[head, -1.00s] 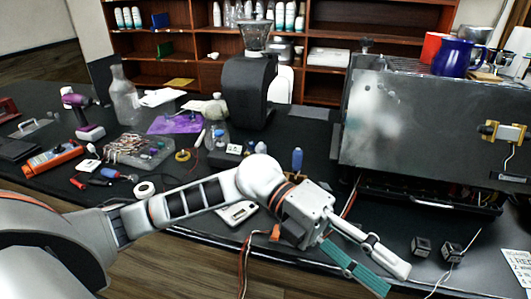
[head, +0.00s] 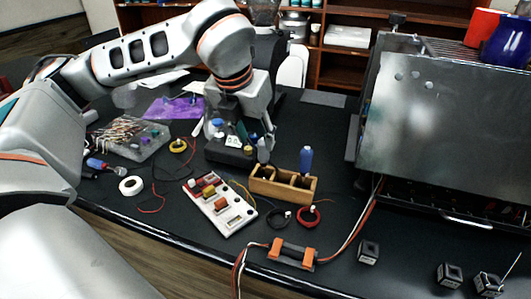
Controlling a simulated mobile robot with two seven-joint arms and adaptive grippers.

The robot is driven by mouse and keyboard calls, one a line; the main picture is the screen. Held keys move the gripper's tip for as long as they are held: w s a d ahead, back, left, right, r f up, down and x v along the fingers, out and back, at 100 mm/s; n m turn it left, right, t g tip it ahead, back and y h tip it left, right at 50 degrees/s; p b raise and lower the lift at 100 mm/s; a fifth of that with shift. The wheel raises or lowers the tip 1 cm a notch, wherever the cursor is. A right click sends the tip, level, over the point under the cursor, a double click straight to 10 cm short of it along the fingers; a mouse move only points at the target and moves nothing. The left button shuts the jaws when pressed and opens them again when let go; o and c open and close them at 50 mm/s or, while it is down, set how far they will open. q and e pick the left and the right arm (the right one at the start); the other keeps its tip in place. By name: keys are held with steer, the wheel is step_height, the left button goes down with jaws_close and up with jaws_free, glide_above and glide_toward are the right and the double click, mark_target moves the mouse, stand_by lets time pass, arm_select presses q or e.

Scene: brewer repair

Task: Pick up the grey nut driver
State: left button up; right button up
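The grey nut driver (head: 263,150) shows as a grey handle standing upright at the left end of a wooden holder (head: 283,190). Its lower part is hidden in the holder. A blue-handled driver (head: 306,159) stands upright to its right in the same holder. My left gripper (head: 246,132) points down just left of and above the grey handle. Its fingers look spread apart with nothing held. One finger comes close to the grey handle; I cannot tell whether they touch. My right gripper is not in view.
A black tray with small bottles (head: 228,152) sits beneath my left gripper. A large metal brewer (head: 440,120) stands at right. Black cubes (head: 369,252) and an orange-ended part with wires (head: 291,253) lie near the front edge.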

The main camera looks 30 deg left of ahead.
mark_target(263, 151)
arm_select(q)
steer(key=shift+x, duration=1)
steer(key=shift+w+d+p+x, duration=0.1)
steer(key=shift+d+p+x, duration=0.05)
steer(key=shift+x, duration=1.2)
steer(key=shift+w+d+p+x, duration=0.1)
steer(key=shift+d+p+x, duration=0.05)
steer(key=shift+x, duration=1.15)
jaws_close()
